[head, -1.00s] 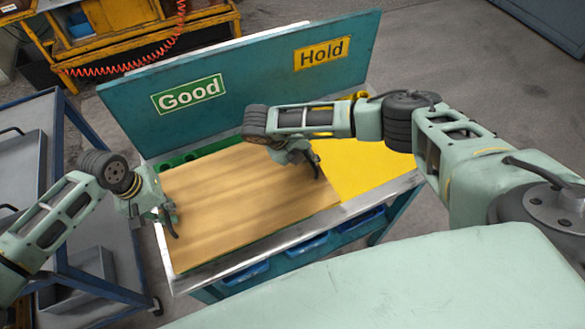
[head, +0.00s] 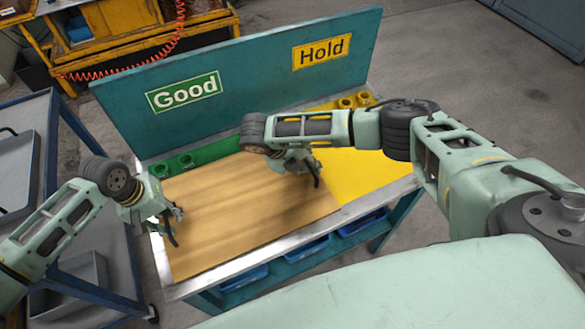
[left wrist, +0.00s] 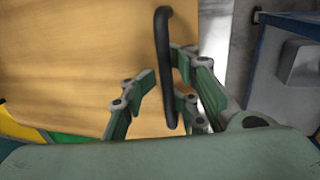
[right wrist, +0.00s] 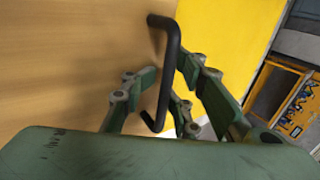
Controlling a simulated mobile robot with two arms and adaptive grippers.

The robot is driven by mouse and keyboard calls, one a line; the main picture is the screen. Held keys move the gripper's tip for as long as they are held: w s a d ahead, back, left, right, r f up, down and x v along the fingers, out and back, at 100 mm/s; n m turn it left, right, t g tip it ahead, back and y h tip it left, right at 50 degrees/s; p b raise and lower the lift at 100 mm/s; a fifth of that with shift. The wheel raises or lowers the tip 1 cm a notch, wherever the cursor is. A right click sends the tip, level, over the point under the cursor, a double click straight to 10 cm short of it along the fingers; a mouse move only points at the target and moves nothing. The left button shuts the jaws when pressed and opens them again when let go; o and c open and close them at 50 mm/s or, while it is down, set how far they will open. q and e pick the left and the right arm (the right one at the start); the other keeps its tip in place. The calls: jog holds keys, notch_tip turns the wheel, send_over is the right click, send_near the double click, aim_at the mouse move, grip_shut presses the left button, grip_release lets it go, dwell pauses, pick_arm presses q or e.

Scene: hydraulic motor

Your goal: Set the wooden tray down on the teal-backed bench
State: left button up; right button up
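The wooden tray (head: 240,205) is a wide, flat brown board, level over the left part of the teal-backed bench (head: 268,100), by the green "Good" sign. Whether its underside touches the bench top cannot be told. My left gripper (head: 173,227) is at the tray's left end, its fingers closed around a black handle (left wrist: 164,65). My right gripper (head: 312,172) is at the right end, its fingers closed around the other black handle (right wrist: 168,75). The bench surface under the tray is hidden.
The yellow bench area (head: 365,170) right of the tray is bare. A blue-framed cart (head: 95,270) stands at left. Blue bins (head: 305,250) sit under the front edge.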

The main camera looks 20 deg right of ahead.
pick_arm(q)
jog(key=shift+a, duration=0.2)
pick_arm(e)
jog(key=shift+d, duration=0.15)
pick_arm(q)
jog(key=shift+a+r, duration=0.1)
jog(key=shift+r, duration=0.15)
jog(key=v, duration=0.7)
jog(key=shift+r, duration=0.25)
pick_arm(e)
jog(key=v, duration=1.2)
